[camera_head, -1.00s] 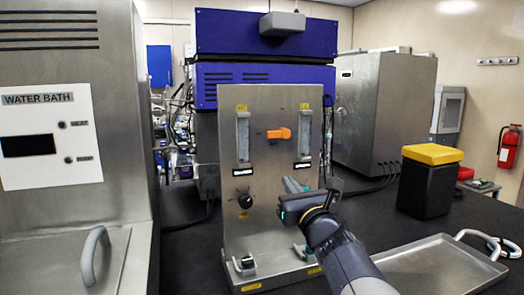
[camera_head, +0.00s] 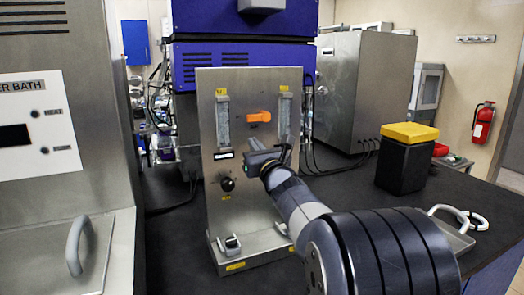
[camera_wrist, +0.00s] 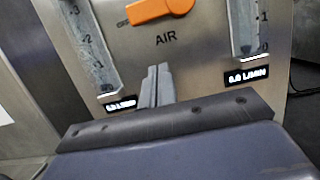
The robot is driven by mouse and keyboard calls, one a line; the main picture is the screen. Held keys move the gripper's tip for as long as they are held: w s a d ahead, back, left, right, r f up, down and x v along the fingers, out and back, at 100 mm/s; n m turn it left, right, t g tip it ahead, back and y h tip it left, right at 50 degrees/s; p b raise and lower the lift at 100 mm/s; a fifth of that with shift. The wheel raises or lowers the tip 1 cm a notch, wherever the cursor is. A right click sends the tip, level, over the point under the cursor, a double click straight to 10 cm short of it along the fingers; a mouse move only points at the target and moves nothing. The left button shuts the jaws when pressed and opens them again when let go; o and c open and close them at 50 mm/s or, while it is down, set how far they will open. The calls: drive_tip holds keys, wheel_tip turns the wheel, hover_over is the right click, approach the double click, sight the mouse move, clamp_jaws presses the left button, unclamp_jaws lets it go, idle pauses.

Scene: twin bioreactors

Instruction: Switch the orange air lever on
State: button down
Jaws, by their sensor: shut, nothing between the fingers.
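The orange air lever (camera_head: 259,116) is on the upper middle of the steel panel (camera_head: 245,89). It lies about horizontal, with its wider end at the right. It also shows at the top of the wrist view (camera_wrist: 160,9), partly cut off, above the word AIR. My gripper (camera_head: 254,144) is in front of the panel, just below the lever. In the wrist view its fingers (camera_wrist: 158,72) are shut together and empty, with tips below the AIR label. The fingers look apart from the lever; whether they touch the panel cannot be told.
Flow tubes flank the lever, left (camera_head: 223,121) and right (camera_head: 284,117), with small displays below. A black knob (camera_head: 227,184) is lower left on the panel. The water bath (camera_head: 35,218) stands left. A yellow-lidded black bin (camera_head: 404,162) and a metal tray (camera_head: 455,238) are right.

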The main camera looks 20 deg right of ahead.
sight(258, 117)
drive_tip(key=r, duration=0.1)
drive_tip(key=r+p, duration=0.1)
drive_tip(key=r, duration=0.1)
drive_tip(key=shift+s+r, duration=0.1)
drive_tip(key=shift+s, duration=0.2)
drive_tip(key=shift+w+r, duration=0.1)
drive_tip(key=shift+r, duration=0.25)
